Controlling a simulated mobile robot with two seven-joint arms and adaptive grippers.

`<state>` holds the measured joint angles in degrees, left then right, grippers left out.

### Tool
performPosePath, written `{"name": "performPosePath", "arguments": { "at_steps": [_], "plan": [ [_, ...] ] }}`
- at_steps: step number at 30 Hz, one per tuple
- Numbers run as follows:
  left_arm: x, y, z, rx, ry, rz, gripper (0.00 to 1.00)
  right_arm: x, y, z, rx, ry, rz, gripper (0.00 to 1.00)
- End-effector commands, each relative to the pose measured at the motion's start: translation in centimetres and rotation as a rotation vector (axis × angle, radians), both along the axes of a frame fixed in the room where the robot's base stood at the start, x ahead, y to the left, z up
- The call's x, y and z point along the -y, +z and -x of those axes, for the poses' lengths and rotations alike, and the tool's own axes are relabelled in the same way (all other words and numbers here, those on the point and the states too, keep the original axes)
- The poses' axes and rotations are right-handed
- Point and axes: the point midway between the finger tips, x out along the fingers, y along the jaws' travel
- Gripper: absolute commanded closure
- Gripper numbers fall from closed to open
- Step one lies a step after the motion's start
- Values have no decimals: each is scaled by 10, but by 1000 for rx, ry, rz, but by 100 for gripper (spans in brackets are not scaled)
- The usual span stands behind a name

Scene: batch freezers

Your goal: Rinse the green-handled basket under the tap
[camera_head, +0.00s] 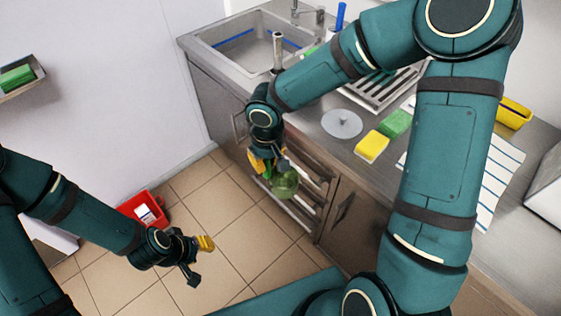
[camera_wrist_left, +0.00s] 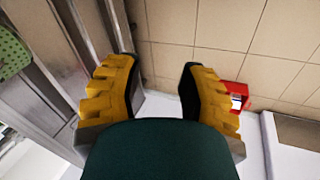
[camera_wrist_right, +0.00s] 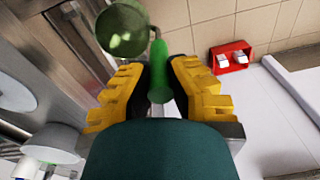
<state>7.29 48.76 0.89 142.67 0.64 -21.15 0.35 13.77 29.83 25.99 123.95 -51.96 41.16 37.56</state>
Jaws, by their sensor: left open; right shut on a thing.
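The green-handled basket (camera_head: 286,184) hangs in front of the counter's cabinets, outside the sink. My right gripper (camera_head: 268,163) is shut on its green handle (camera_wrist_right: 158,68). In the right wrist view the round green mesh bowl (camera_wrist_right: 121,32) lies beyond the fingertips and looks empty. The sink (camera_head: 226,62) is at the back left of the counter, behind my right wrist. The tap (camera_head: 308,13) stands at its back edge, partly cut off by the frame. My left gripper (camera_head: 199,260) is open and empty, low over the tiled floor. It also shows open in the left wrist view (camera_wrist_left: 158,75).
A yellow sponge (camera_head: 372,147), a green sponge (camera_head: 396,122), a grey disc (camera_head: 342,123) and a striped cloth (camera_head: 501,170) lie on the counter. A ribbed drainer (camera_head: 378,92) adjoins the sink. A red box (camera_head: 158,216) stands on the floor. The floor between my arms is clear.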

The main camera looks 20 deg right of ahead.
Motion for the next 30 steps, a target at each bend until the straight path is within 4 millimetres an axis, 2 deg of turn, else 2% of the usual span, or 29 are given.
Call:
{"name": "performPosePath", "arguments": {
  "at_steps": [1,6,14,16,20,23,30],
  "plan": [
    [0,0,0,0,0,0,60,-12,9,-5,5,52,-1,100],
    [0,0,0,0,0,0,60,-45,36,-15,5,227,1,100],
    [0,0,0,0,0,0,60,-77,63,-26,4,403,4,100],
    [0,0,0,0,0,0,43,-81,66,-27,2,425,5,100],
    [5,1,-6,28,-10,-10,43,-84,69,-28,2,442,5,100],
    [16,4,-19,94,-26,-37,43,-84,69,-28,1,443,5,100],
    [61,23,-68,385,-96,-187,43,-83,69,-28,2,442,5,100]
  ]
}}
